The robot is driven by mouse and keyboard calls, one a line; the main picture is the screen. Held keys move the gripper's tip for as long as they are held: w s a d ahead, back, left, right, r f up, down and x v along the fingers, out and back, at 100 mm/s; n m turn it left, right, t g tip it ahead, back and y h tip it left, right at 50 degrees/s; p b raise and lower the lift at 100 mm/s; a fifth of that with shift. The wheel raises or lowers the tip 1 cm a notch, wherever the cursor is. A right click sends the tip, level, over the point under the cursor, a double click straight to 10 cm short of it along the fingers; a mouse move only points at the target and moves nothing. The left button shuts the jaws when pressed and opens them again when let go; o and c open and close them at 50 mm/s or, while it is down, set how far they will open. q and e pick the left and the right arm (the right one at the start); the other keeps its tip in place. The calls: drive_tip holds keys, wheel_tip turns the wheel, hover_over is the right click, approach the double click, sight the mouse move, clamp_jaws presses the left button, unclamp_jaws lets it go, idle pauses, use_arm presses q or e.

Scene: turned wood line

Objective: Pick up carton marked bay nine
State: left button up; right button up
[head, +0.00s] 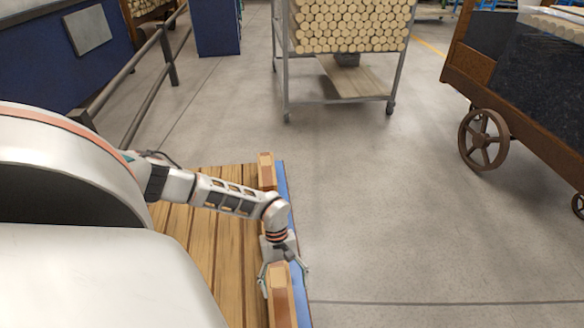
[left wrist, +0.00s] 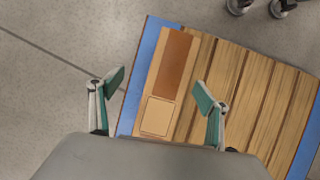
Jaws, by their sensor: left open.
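A long tan wooden-looking block (head: 279,300) lies along the blue-edged side of a slatted wooden platform (head: 228,264). In the left wrist view it has a brown panel (left wrist: 173,65) and a paler square (left wrist: 158,116). I cannot read any mark on it, so I cannot tell whether it is the bay nine carton. My left gripper (head: 284,273) is open above the block, fingers spread to either side; in the left wrist view the gripper (left wrist: 158,88) shows nothing held. A second similar block (head: 266,171) sits at the platform's far end. My right gripper is out of view.
A metal rack of round wood pieces (head: 347,25) stands ahead. A wheeled wooden cart (head: 545,115) is at the right, and a grey railing (head: 150,65) at the left. The concrete floor (head: 400,220) right of the platform is clear.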

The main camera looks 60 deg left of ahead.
sight(280, 291)
use_arm(q)
drive_tip(key=a, duration=0.2)
drive_tip(key=a+f+y, duration=0.1)
drive_tip(key=shift+a+f+m+g, duration=0.1)
drive_tip(key=shift+a+m+g, duration=0.2)
drive_tip(key=shift+a+m, duration=0.1)
drive_tip(key=b+x, duration=0.2)
drive_tip(key=x, duration=0.5)
drive_tip(key=shift+s+a+f+b, duration=0.1)
drive_tip(key=shift+b, duration=0.2)
drive_tip(key=shift+w, duration=0.2)
drive_tip(key=c, duration=1.4)
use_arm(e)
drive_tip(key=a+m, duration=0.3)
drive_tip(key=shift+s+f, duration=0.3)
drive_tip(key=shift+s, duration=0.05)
